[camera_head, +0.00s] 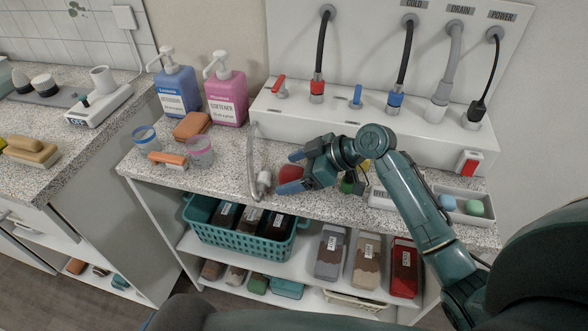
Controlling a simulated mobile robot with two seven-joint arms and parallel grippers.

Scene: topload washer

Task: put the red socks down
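The red socks (291,173) show as a rounded red bundle over the speckled counter, left of the middle of the counter's right half. My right gripper (292,173) reaches in from the right, with one blue-tipped finger above the bundle and one below it. The fingers appear closed on the red socks. The gripper covers part of the bundle. I cannot tell whether the bundle touches the counter. My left gripper is not in view.
Blue (176,88) and pink (227,97) pump bottles, a brush (168,158) and cups crowd the counter's left. A tray (460,207) lies right. A teal basket (205,215) sits on the shelf below.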

